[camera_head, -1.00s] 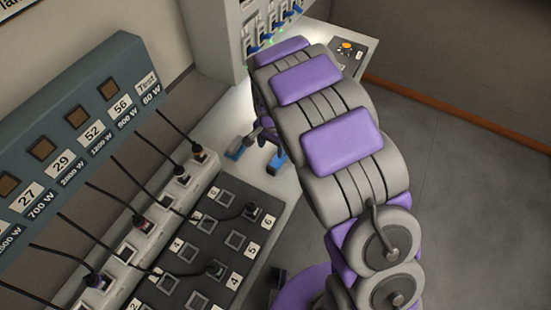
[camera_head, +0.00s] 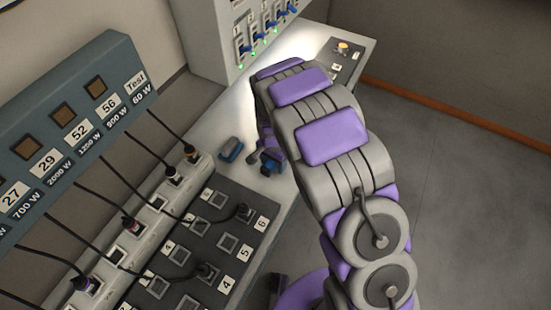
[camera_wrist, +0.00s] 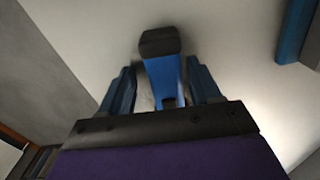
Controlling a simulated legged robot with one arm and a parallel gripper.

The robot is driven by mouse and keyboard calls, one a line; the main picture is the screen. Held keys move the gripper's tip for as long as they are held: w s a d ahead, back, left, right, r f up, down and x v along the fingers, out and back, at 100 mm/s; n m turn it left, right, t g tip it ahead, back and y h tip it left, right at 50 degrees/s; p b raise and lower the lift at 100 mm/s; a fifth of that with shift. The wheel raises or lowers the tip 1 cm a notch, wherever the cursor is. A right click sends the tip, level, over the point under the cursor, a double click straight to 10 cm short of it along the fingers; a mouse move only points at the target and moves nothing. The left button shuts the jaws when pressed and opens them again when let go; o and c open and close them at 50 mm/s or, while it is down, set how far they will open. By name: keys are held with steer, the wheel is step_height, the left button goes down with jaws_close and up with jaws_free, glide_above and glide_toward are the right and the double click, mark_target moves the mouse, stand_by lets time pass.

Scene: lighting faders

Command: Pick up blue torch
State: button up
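A blue torch-like object with a black end (camera_wrist: 166,78) lies between my gripper's fingers in the wrist view. My gripper (camera_wrist: 163,88) has two blue fingers, one on each side of it, open with a visible gap on the left side. I cannot tell whether the right finger touches it. In the head view my gripper (camera_head: 268,162) is low over the pale desk, at the far end of my arm; the object there is hard to tell from the fingers. A second blue object with a dark part (camera_head: 231,150) lies on the desk to the left; a similar one shows at the wrist view's top right (camera_wrist: 295,32).
The pale desk (camera_head: 292,205) holds a dark numbered socket panel (camera_head: 208,229) with plugged cables. A blue-grey label board (camera_head: 72,100) stands at left. A fader box (camera_head: 205,45) with blue levers stands behind, and a small control panel (camera_head: 339,60) lies at the back right.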

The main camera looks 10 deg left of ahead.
mark_target(271, 161)
steer(key=shift+d, duration=0.2)
steer(key=shift+c, duration=1.4)
steer(key=shift+a, duration=0.7)
steer(key=c, duration=0.4)
steer(key=shift+a+f, duration=0.1)
steer(key=c, duration=0.3)
steer(key=shift+d, duration=0.45)
steer(key=shift+c, duration=0.2)
steer(key=shift+r, duration=0.45)
steer(key=r, duration=0.1)
steer(key=r+p, duration=0.1)
steer(key=shift+a+r, duration=0.3)
steer(key=shift+r, duration=0.1)
steer(key=s+d+r+p, duration=0.2)
steer(key=s+d+p, duration=0.1)
steer(key=s+d, duration=0.8)
step_height(271, 161, up, 5)
steer(key=w+d+p, duration=0.2)
steer(key=shift+d+r, duration=0.2)
